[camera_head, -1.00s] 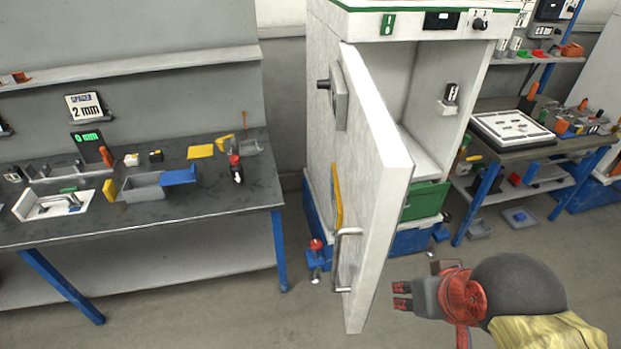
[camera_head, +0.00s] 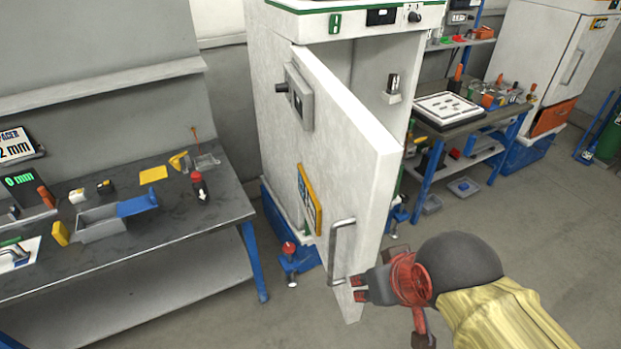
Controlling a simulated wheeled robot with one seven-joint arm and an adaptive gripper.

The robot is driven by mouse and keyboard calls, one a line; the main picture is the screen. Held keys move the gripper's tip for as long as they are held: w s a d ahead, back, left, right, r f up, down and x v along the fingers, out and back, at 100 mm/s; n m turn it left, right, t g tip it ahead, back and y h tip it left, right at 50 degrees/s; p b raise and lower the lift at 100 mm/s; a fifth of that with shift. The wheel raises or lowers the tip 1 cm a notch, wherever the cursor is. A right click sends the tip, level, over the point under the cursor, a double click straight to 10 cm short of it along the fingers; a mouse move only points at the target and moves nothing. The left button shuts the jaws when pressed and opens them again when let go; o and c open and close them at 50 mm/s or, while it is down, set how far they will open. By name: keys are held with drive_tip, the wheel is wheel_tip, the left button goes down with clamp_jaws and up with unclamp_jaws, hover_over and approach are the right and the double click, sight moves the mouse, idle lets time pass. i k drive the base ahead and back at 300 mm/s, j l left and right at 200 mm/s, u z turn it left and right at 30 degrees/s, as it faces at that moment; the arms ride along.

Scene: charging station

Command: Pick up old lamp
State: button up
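A small dark-and-silver cylinder (camera_head: 393,83) sits on a white bracket inside the cabinet, near its right wall. It may be the old lamp, but it is too small to be sure. The white cabinet door (camera_head: 345,150) stands partly open and hides most of the interior. My gripper (camera_head: 358,289) is at the lower right, level with the foot of the door handle (camera_head: 337,250), well below and in front of the cylinder. Its two fingertips are apart with nothing between them. They overlap the door's lower edge in view; contact cannot be told.
A workbench (camera_head: 225,207) with trays and tools stands at the left. A red-topped clamp (camera_head: 289,254) is by the cabinet's base. Another table (camera_head: 480,118) with a white board and a second white cabinet (camera_head: 545,50) stand at the right.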

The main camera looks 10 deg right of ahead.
sight(393, 80)
drive_tip(key=i+l, duration=0.1)
drive_tip(key=l, duration=0.3)
drive_tip(key=i+l, duration=0.15)
drive_tip(key=l, duration=0.25)
drive_tip(key=i+l, duration=0.1)
drive_tip(key=l, duration=0.3)
drive_tip(key=i+l, duration=0.15)
drive_tip(key=l, duration=0.25)
drive_tip(key=i+l, duration=0.1)
drive_tip(key=l, duration=0.3)
drive_tip(key=i+l, duration=0.15)
drive_tip(key=l, duration=0.25)
drive_tip(key=i+l+z, duration=0.1)
drive_tip(key=i, duration=0.95)
drive_tip(key=i+j, duration=0.15)
drive_tip(key=i, duration=0.05)
